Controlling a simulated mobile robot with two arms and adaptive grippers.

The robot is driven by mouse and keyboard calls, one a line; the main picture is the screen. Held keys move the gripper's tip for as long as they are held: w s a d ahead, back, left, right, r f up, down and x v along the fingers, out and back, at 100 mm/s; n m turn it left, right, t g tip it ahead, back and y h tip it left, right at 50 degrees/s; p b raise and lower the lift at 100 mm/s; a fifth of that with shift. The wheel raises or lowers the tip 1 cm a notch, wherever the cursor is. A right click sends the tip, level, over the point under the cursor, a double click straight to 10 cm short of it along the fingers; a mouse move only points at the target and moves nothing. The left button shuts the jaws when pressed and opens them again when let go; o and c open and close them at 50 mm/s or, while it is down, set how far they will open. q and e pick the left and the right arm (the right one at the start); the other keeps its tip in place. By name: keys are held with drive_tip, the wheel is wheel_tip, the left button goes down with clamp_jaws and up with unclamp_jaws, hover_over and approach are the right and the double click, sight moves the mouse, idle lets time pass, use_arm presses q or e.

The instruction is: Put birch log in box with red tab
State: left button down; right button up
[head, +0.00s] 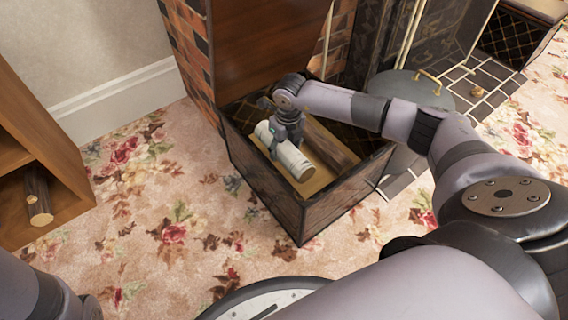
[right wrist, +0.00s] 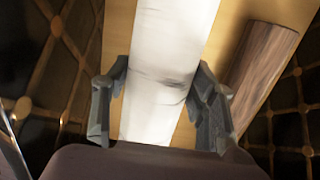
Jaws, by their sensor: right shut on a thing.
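The birch log (head: 297,161) is white and pale, and lies in or just inside the open dark wooden box (head: 318,214). My right gripper (head: 277,143) is shut around the middle of the log from above. In the right wrist view the log (right wrist: 168,40) runs between the two fingers of the gripper (right wrist: 163,75). I cannot tell whether the log touches the box floor. I cannot make out a red tab on the box. My left gripper is not in view; only part of my left arm shows at the lower left.
A brown log (head: 332,145) lies in the box beside the birch log. A wooden shelf (head: 70,165) at the left holds another brown log (head: 38,200). A brown wooden panel (head: 262,45) stands up behind the box. The flowered carpet (head: 165,205) left of the box is clear.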

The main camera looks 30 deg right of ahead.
drive_tip(key=shift+f, duration=0.7)
wheel_tip(320, 180, down, 4)
drive_tip(key=b, duration=0.3)
drive_tip(key=shift+f, duration=0.15)
drive_tip(key=o, duration=1.7)
drive_tip(key=shift+c, duration=0.2)
